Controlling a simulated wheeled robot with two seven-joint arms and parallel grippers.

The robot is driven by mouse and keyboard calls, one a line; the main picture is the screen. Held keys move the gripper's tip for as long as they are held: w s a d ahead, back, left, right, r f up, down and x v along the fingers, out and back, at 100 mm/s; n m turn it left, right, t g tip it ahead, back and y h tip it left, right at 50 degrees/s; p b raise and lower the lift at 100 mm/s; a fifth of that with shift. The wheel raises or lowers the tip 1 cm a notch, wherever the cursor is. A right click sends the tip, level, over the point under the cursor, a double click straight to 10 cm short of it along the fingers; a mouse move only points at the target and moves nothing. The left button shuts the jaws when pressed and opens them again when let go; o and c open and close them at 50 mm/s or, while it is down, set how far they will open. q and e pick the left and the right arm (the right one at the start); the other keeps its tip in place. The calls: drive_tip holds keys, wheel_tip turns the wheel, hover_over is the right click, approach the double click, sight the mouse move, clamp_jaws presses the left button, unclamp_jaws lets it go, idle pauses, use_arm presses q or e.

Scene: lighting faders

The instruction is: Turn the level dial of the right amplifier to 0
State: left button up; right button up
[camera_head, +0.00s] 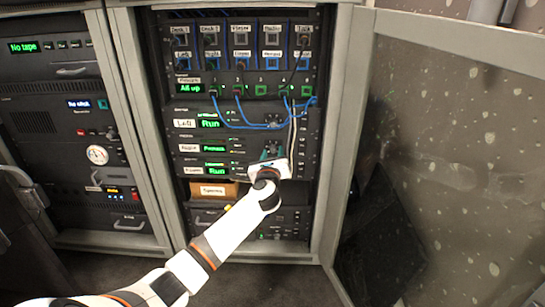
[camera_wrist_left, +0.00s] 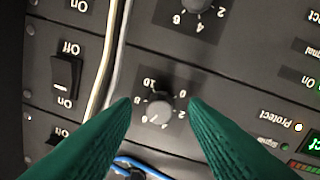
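In the head view, the right amplifier (camera_head: 189,148) is the rack unit with a "Right" label and a green-lit display, below the "Left" amplifier. Its level dial, a small grey knob (camera_wrist_left: 160,110) with a numbered scale, shows upside down in the wrist view. A pale mark on the knob seems to point towards the 4 to 6 side; its exact reading is hard to tell. My left gripper (camera_head: 269,154) reaches the amplifier front. In the wrist view its green fingers (camera_wrist_left: 160,112) are open, one on each side of the knob, with visible gaps. My right gripper is out of view.
Another dial (camera_wrist_left: 196,4) is at the wrist view's top edge. Rocker switches (camera_wrist_left: 66,76) and pale cables (camera_wrist_left: 106,60) run beside the dials. Blue cables (camera_head: 240,126) hang above the gripper. An open rack door (camera_head: 445,150) stands at the right.

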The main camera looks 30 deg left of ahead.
use_arm(q)
drive_tip(key=shift+c, duration=0.2)
clamp_jaws()
drive_tip(key=shift+n, duration=0.3)
